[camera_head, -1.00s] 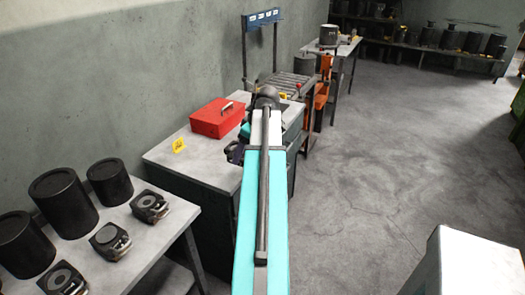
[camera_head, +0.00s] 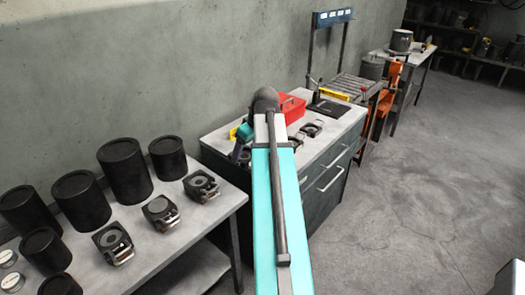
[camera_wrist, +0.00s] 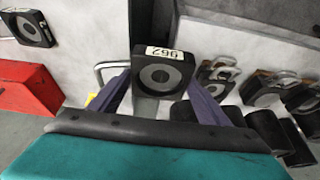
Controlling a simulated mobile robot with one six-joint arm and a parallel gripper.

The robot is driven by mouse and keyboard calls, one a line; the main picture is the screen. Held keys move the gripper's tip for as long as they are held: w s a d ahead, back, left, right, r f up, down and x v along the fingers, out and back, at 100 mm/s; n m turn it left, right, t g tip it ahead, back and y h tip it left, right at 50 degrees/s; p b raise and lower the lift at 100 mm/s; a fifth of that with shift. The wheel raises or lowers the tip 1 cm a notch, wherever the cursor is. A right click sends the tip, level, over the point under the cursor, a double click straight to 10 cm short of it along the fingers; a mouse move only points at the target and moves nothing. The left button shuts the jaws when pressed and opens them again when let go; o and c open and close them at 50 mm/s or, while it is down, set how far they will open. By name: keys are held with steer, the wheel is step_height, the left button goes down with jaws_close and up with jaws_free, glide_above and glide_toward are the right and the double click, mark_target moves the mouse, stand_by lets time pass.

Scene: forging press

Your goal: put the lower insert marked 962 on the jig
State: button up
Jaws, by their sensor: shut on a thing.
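The insert marked 962 (camera_wrist: 160,74), a dark square block with a grey round centre and a white label, sits between the two purple fingers of my gripper (camera_wrist: 163,82) in the wrist view. The gripper is shut on it and holds it in the air between the cabinet and the table. In the head view my arm mostly hides the gripper and the insert. A flat black plate (camera_head: 328,107) with an upright handle lies on the far end of the cabinet top; I cannot tell whether it is the jig.
The near table (camera_head: 185,232) carries black cylinders (camera_head: 125,170) and three inserts (camera_head: 160,210). A roller stand (camera_head: 355,87) is beyond.

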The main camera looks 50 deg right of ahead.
steer(key=w+a+b, duration=0.1)
steer(key=w+a, duration=0.4)
steer(key=a, duration=0.6)
steer(key=w+a+b, duration=0.2)
steer(key=w+a, duration=0.3)
steer(key=a, duration=0.6)
steer(key=w+a+f+b, duration=0.1)
steer(key=w+a+b, duration=0.1)
steer(key=a, duration=1.9)
steer(key=shift+f+b, duration=0.3)
steer(key=shift+w, duration=0.1)
